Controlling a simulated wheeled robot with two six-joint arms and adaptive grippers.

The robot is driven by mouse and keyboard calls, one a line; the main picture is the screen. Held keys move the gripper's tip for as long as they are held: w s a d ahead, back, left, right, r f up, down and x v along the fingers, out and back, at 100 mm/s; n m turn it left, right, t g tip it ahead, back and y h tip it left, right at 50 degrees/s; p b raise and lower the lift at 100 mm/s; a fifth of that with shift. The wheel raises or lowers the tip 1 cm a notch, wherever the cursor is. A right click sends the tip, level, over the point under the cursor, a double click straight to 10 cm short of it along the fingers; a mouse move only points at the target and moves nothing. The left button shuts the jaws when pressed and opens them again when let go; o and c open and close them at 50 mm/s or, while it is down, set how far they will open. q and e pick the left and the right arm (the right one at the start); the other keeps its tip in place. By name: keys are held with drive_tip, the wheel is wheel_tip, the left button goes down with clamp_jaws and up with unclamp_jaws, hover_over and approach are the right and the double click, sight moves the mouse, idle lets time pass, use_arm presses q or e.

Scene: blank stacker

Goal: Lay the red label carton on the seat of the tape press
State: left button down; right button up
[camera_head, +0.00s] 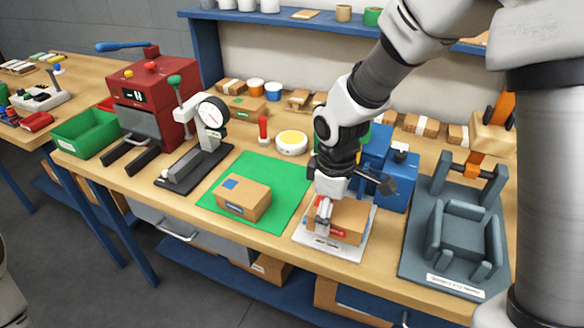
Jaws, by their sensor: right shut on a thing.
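The red label carton (349,222) is a brown box with a red label on its front side. My right gripper (324,217) reaches down from above and is shut on its left part. The carton is over a white plate (343,252); I cannot tell whether it touches it. At the right stands a dark grey fixture (415,262) with a padded, walled seat (462,236) and an orange post behind, which looks like the tape press. The seat is empty. Its front label is too small to read. My left gripper is not in view.
A blue-labelled carton (242,198) lies on a green mat (222,205) left of the plate. A blue machine (398,190) stands between plate and fixture, towards the back. A dial gauge stand (208,125), red machine (150,90) and green bin (88,132) fill the left.

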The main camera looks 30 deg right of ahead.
drive_tip(key=w, duration=0.1)
drive_tip(key=w+d, duration=0.2)
drive_tip(key=shift+w+d+f, duration=0.1)
drive_tip(key=shift+w+f, duration=0.15)
drive_tip(key=shift+w, duration=0.05)
drive_tip(key=shift+s+f, duration=0.15)
drive_tip(key=shift+f, duration=1.6)
drive_tip(key=shift+f, duration=0.1)
drive_tip(key=o, duration=1.2)
drive_tip(key=r, duration=0.6)
drive_tip(key=r+p, duration=0.1)
drive_tip(key=r, duration=0.5)
drive_tip(key=shift+s+a+r, duration=0.1)
drive_tip(key=shift+a+r, duration=0.1)
